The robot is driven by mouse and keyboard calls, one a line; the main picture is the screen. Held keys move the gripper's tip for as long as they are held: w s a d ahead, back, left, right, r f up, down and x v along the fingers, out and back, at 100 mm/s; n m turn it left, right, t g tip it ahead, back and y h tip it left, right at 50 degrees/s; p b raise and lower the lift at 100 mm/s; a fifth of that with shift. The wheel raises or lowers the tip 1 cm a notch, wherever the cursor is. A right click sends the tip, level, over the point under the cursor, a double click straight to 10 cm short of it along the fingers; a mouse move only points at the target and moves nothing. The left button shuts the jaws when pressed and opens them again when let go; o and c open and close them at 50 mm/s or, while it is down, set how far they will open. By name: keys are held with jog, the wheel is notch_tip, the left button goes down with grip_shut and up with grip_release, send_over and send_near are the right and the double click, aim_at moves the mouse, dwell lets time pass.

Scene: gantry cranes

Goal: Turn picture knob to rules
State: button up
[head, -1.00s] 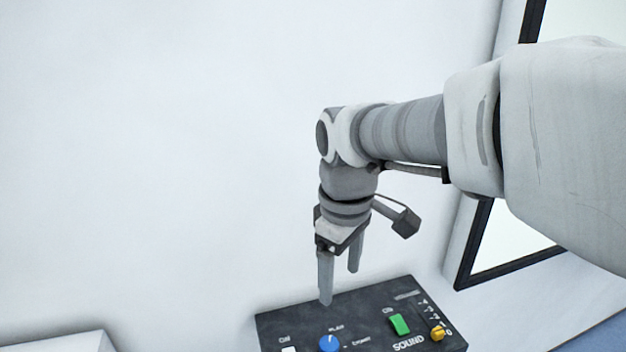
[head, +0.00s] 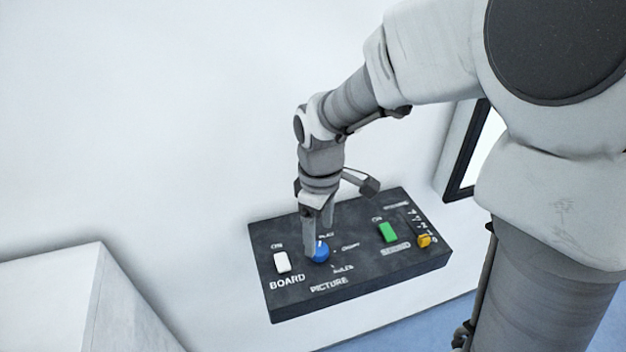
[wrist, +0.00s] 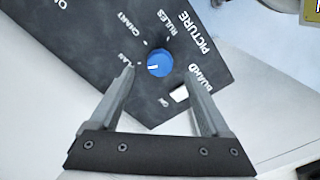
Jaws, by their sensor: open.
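The blue picture knob (head: 320,252) sits on a dark control panel (head: 355,270), above the word PICTURE. My gripper (head: 318,236) points down at the knob and is open. In the wrist view, the fingertips of my gripper (wrist: 160,70) lie to either side of the knob with gaps showing. I cannot tell how far the tips stand above the panel. In the head view a finger partly hides the knob.
A white BOARD switch (head: 282,262) is just left of the knob. A green SOUND switch (head: 388,232) and a yellow volume control (head: 425,241) are at the panel's right. A white block (head: 80,300) stands at lower left. A dark-framed opening (head: 466,150) is at right.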

aim_at(319, 248)
jog(key=shift+f, duration=2.3)
jog(key=shift+c, duration=0.2)
grip_shut()
